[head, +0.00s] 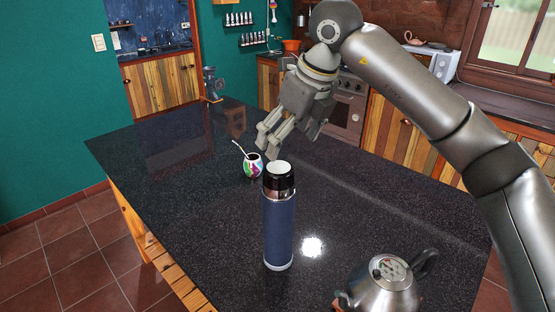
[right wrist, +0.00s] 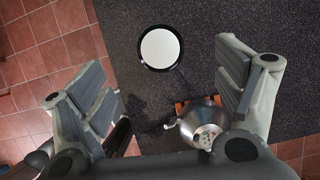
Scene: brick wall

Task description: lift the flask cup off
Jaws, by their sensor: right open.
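The flask (head: 277,228) stands upright on the dark table, with a blue body. Its top section, which looks like the cup (head: 280,184), is black with a pale, round top face and sits on the flask. In the right wrist view the flask top shows from above as a white disc with a black rim (right wrist: 161,48). My right gripper (head: 275,144) is open and empty, pointing down above the table near the flask top, without visible contact. In the right wrist view its spread fingers (right wrist: 168,78) lie either side of the disc, lower in the picture. My left gripper is out of view.
A metal kettle (head: 383,287) stands at the table's near right. A colourful mate cup with a straw (head: 252,167) stands behind and left of the flask. A grinder (head: 212,84) is at the far left corner. The dark tabletop (head: 180,190) is clear left of the flask.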

